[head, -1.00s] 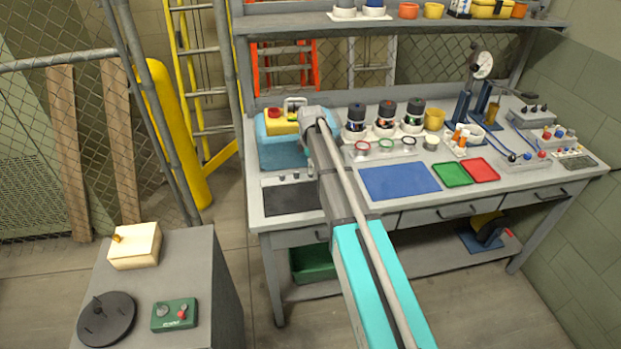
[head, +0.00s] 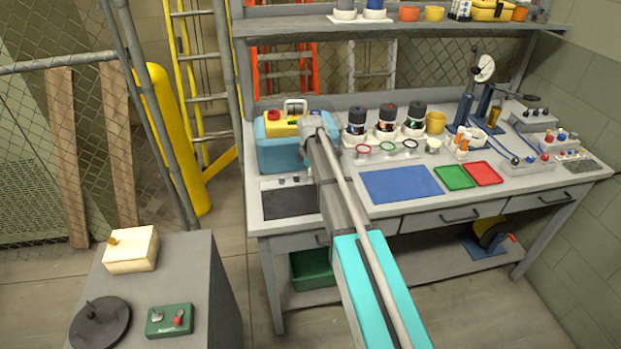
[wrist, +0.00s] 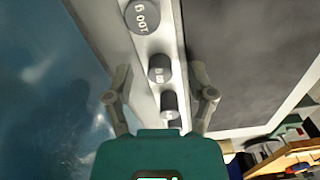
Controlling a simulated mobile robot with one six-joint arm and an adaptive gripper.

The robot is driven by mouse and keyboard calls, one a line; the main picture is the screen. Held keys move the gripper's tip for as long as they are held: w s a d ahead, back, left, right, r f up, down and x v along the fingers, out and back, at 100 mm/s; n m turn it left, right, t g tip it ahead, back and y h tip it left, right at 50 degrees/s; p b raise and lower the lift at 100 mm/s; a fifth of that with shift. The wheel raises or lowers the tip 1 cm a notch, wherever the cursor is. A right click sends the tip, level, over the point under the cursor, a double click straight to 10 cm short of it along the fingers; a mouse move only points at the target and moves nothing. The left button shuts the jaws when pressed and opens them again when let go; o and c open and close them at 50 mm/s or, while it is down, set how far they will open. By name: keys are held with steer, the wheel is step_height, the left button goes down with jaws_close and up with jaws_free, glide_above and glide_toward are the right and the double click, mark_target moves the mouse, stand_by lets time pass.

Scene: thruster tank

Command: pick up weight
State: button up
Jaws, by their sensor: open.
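In the wrist view, several grey cylindrical weights stand in a row on a pale strip. The largest weight (wrist: 143,17) is at the top with a marking on it, a middle weight (wrist: 159,68) is below it, and a small weight (wrist: 169,104) is nearest my gripper body. My gripper (wrist: 159,74) is open, with one finger on each side of the strip and nothing held. In the head view, tiny weights (head: 282,181) show on the bench in front of the blue tank. My arm hides part of that area, and the fingers are not clear there.
The blue water tank (head: 272,155) stands behind the weights, with a yellow device (head: 284,124) at its top. A dark panel (head: 290,203) lies in front of the weights. A blue mat (head: 400,185), green tray (head: 454,177) and red tray (head: 484,173) lie to the right.

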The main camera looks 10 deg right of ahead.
steer(key=shift+c, duration=0.3)
jaws_close()
step_height(320, 180, up, 3)
steer(key=p, duration=0.2)
steer(key=shift+f+p, duration=0.2)
steer(key=shift+p, duration=0.15)
steer(key=s+r+p, duration=1)
steer(key=s, duration=0.4)
steer(key=shift+r, duration=0.2)
steer(key=shift+d, duration=0.15)
stand_by(0.3)
